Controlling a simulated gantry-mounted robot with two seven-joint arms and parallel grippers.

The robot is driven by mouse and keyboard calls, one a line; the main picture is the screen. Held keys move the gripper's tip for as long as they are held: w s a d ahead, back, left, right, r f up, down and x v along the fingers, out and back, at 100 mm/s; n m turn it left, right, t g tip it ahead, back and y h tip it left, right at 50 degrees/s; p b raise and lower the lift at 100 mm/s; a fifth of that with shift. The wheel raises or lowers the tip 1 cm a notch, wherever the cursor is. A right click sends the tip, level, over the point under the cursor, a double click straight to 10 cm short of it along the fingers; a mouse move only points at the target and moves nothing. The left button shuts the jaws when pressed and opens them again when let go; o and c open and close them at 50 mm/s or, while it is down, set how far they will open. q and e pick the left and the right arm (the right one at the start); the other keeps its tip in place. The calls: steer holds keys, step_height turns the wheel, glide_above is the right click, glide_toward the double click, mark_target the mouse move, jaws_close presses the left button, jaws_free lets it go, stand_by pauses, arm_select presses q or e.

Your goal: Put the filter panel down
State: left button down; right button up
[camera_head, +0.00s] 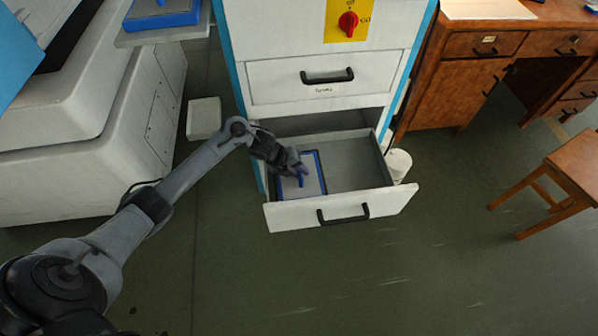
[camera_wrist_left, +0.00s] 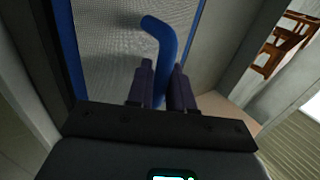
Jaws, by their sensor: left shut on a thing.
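The filter panel (camera_head: 315,185) has a blue frame, a grey mesh face and a blue handle. It is inside the left part of the open drawer (camera_head: 300,219). My left gripper (camera_head: 299,171) reaches into the drawer and is shut on the panel's handle. In the left wrist view the blue handle (camera_wrist_left: 163,38) rises between the two dark fingers of the gripper (camera_wrist_left: 163,85), with the mesh of the panel (camera_wrist_left: 110,45) behind. I cannot tell whether the panel's underside rests on the drawer floor. My right gripper is not in view.
The right part of the drawer is empty. A shut drawer (camera_head: 280,82) with a black handle and a red switch (camera_head: 348,22) are above. A blue item (camera_head: 160,18) lies on a ledge at the upper left. A white bucket (camera_head: 399,163) stands right of the drawer.

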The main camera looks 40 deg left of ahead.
arm_select(q)
steer(key=shift+a, duration=0.1)
steer(key=shift+w, duration=0.1)
steer(key=c, duration=1)
jaws_free()
steer(key=shift+f, duration=0.15)
steer(key=shift+r, duration=0.3)
steer(key=p+v, duration=0.6)
steer(key=v, duration=0.6)
